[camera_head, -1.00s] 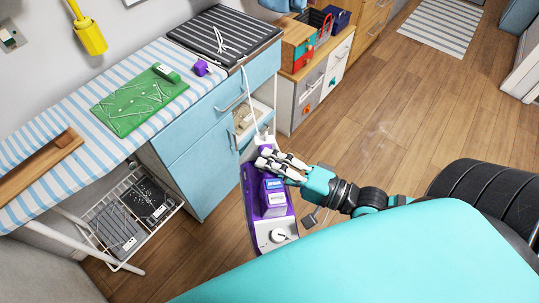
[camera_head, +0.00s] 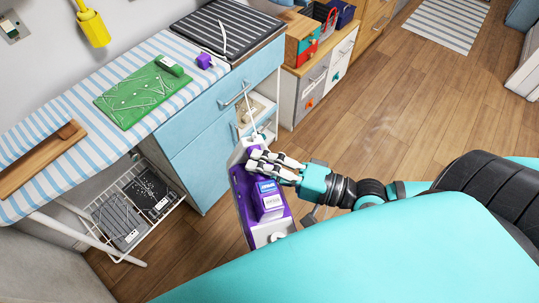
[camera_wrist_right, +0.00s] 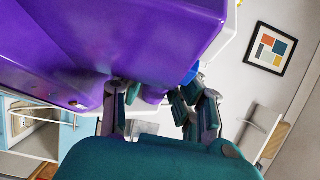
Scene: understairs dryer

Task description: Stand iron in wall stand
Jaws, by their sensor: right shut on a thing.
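The large purple-and-white appliance (camera_head: 244,192), which looks like the iron, has a blue-and-white block on top and a white cord at its far end. My right gripper (camera_head: 252,160) is shut on its far part, holding it in front of the blue cabinet. In the right wrist view, the purple body (camera_wrist_right: 150,35) fills the upper left and the right gripper's fingers (camera_wrist_right: 160,105) close against its edge. The exact grip is partly hidden. I cannot clearly identify a wall stand. My left gripper is out of view.
A striped ironing board (camera_head: 60,120) holds a green board (camera_head: 138,97) and a small purple object (camera_head: 205,61). Wood floor (camera_head: 400,110) is clear at right.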

